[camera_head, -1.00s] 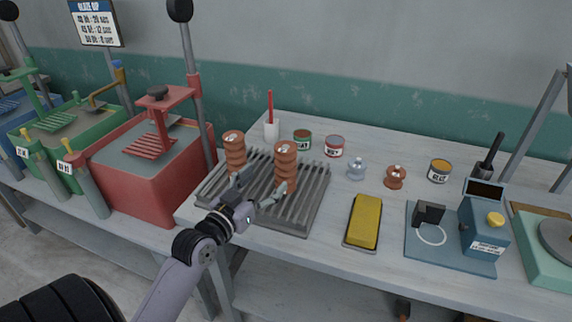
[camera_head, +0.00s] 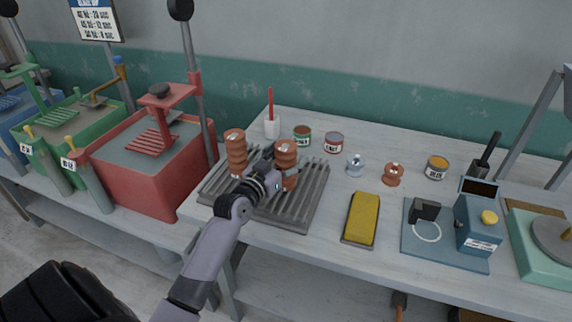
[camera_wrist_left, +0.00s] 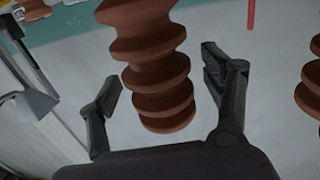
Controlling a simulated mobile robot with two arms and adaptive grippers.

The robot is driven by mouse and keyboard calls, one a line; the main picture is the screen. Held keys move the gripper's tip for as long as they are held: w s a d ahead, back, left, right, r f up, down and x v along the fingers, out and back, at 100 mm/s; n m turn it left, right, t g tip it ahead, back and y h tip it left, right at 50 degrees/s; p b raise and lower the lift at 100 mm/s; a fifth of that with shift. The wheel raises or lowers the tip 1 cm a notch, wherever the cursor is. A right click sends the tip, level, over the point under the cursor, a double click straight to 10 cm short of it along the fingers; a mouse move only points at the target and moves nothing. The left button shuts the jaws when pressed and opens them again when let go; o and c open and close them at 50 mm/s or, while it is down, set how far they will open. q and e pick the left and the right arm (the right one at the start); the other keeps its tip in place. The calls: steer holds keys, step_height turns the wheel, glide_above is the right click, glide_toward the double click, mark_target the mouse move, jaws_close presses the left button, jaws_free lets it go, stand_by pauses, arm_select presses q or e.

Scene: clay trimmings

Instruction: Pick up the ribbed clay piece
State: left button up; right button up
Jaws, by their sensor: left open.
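A ribbed clay piece (camera_head: 286,152), reddish brown, stands upright on the grey slatted rack (camera_head: 311,205). In the left wrist view, the ribbed clay piece (camera_wrist_left: 160,75) lies between the spread fingers, with a visible gap on both sides. My left gripper (camera_head: 279,176) is open at this piece and hides its lower part in the head view. A second ribbed clay piece (camera_head: 236,150) stands to the left on the same rack; it also shows at the right edge of the left wrist view (camera_wrist_left: 312,82). My right gripper is not in view.
Behind the rack stand a white cup (camera_head: 272,128) with a red tool and two small cans (camera_head: 302,136) (camera_head: 333,143). A red bin (camera_head: 155,180) stands left.

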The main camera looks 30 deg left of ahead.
arm_select(q)
steer(key=shift+s, duration=0.1)
steer(key=shift+c, duration=0.2)
jaws_close()
steer(key=shift+r, duration=0.15)
stand_by(0.6)
